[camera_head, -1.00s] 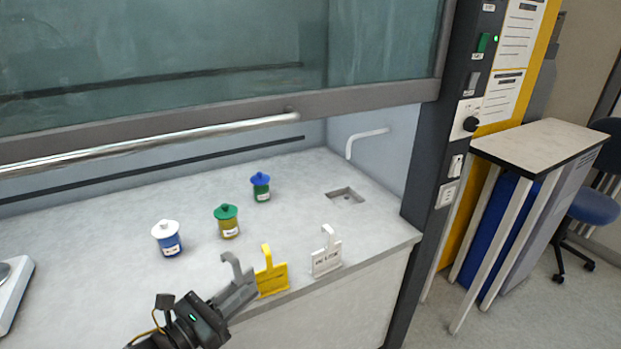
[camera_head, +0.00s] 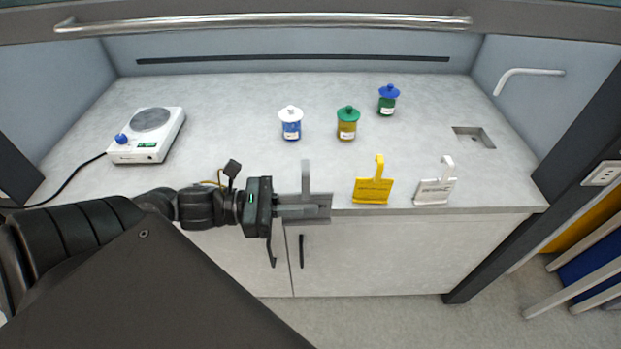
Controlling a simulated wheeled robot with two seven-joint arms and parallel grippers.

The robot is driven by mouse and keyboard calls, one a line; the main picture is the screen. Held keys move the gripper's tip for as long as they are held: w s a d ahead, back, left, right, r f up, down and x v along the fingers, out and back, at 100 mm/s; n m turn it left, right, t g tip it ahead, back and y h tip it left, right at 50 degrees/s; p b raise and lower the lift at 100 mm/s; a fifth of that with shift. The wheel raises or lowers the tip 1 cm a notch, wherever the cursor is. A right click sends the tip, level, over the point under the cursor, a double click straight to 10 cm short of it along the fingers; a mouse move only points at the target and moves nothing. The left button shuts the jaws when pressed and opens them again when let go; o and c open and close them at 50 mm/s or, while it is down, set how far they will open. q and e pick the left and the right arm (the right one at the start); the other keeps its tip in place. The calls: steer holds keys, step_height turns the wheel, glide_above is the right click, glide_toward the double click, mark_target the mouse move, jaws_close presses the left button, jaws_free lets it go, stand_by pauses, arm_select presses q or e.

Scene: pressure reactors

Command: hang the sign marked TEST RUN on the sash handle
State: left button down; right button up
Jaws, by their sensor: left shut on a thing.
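My left gripper (camera_head: 300,212) is shut on a grey sign (camera_head: 306,180) at the counter's front edge. The sign's hook points up; its face is partly covered by the fingers and I cannot read it. A yellow sign (camera_head: 373,191) and a white sign (camera_head: 435,187) stand upright to its right, near the front edge, with lettering too small to read. I cannot tell which sign says TEST RUN. The sash handle (camera_head: 262,21) is a long shiny horizontal bar across the top, well above and behind the gripper, with nothing hanging on it. My right gripper is out of view.
Three lidded jars, white-lidded (camera_head: 291,124), green-lidded (camera_head: 347,124) and blue-lidded (camera_head: 388,101), stand mid-counter. A hotplate (camera_head: 147,136) with a cord is at left. A sink (camera_head: 474,137) and a tap (camera_head: 522,73) are at right. The counter between hotplate and jars is clear.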

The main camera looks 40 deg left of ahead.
arm_select(q)
steer(key=shift+a, duration=0.1)
